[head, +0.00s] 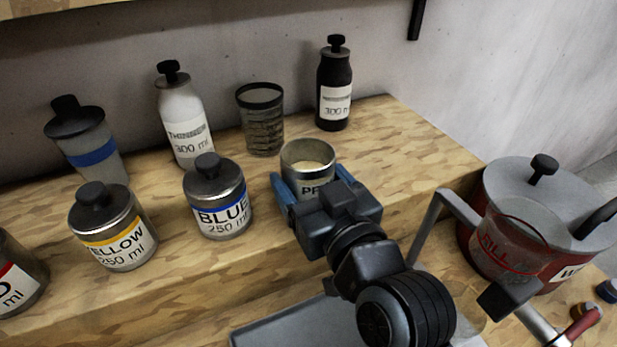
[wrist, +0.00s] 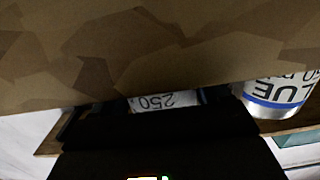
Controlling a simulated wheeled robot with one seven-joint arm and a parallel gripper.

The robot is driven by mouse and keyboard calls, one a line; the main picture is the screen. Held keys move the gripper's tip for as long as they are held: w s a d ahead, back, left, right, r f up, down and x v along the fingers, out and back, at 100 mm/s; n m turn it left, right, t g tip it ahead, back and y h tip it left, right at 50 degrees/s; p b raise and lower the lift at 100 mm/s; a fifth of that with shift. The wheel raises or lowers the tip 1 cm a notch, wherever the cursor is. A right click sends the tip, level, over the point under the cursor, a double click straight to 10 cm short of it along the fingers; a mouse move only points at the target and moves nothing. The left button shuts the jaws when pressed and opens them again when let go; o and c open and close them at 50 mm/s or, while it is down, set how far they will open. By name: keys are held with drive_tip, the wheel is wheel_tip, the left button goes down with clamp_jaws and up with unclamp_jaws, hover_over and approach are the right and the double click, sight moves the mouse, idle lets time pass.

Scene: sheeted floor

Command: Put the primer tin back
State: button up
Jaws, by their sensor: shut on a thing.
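The blue tin (head: 218,198) stands close on the left, then the yellow tin (head: 113,230). Behind are a grey cup (head: 261,120), a white thinner bottle (head: 184,120) and a black bottle (head: 334,90). A red pot (head: 530,220) and clear jug stand at right. A grey tray (head: 290,325) lies below.

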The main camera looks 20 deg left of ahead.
drive_tip(key=o, duration=1.3)
drive_tip(key=shift+f, duration=0.1)
drive_tip(key=b+v, duration=0.2)
drive_tip(key=v, duration=1)
